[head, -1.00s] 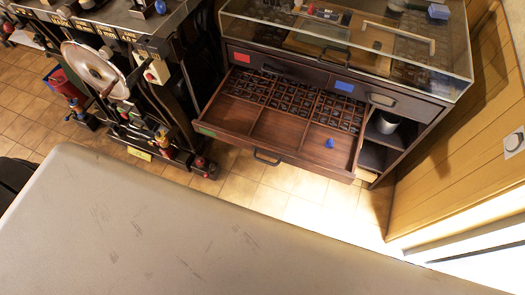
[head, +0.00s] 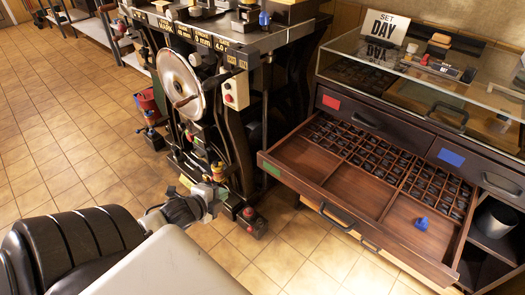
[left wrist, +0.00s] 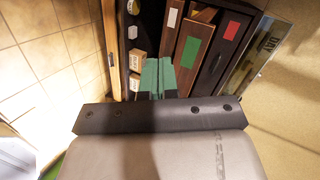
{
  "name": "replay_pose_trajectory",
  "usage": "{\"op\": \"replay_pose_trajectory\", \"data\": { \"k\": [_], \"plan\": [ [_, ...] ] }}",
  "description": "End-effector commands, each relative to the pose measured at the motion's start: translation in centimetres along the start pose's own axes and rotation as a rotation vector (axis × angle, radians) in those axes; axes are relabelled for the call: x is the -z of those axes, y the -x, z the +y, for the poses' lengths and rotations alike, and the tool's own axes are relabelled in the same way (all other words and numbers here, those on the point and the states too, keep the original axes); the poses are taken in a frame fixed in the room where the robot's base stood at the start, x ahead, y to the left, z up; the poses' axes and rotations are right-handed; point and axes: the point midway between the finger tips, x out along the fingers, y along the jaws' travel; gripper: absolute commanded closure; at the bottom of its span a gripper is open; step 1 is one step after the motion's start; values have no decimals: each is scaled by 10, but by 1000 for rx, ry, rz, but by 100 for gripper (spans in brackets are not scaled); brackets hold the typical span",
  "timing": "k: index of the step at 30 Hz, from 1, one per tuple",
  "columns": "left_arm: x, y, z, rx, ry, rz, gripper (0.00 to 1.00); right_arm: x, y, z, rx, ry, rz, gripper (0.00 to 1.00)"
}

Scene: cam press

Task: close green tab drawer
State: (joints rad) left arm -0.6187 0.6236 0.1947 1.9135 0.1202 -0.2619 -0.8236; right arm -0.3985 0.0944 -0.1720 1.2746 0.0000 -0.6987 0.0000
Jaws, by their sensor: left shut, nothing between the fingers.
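The green tab drawer (head: 330,188) is pulled far out of the dark cabinet in the head view. Its green tab (head: 272,169) is at the left end of its front, and its dark handle (head: 337,217) is in the middle. Small type pieces and a blue piece (head: 422,223) lie in its compartments. My left gripper (head: 214,195) is left of the drawer, apart from it. In the left wrist view, the green fingers of my left gripper (left wrist: 158,72) are together and empty, with the green tab (left wrist: 190,52) beyond them. My right gripper is not visible.
Red tab (head: 332,102) and blue tab (head: 451,156) drawers above are closed. A glass case (head: 420,75) tops the cabinet. The press with a round disc (head: 180,84) stands left of the drawer, close to my left arm. Open tiled floor lies in front of the drawer.

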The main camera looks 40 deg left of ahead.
Motion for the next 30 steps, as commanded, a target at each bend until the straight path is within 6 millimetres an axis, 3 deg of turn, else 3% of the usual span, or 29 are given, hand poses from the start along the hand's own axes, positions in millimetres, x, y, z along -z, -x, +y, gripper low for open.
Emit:
{"op": "replay_pose_trajectory", "data": {
  "k": [1, 6, 11, 30],
  "plan": [
    [11, -3, -5, 42, -71, 43, 100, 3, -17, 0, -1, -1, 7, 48],
    [42, 9, -39, 125, -211, 121, 100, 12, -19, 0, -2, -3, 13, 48],
    [48, 6, -48, 142, -234, 134, 100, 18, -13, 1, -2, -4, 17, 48],
    [65, -101, -66, 143, -229, 132, 100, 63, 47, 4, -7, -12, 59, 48]
  ]
}}
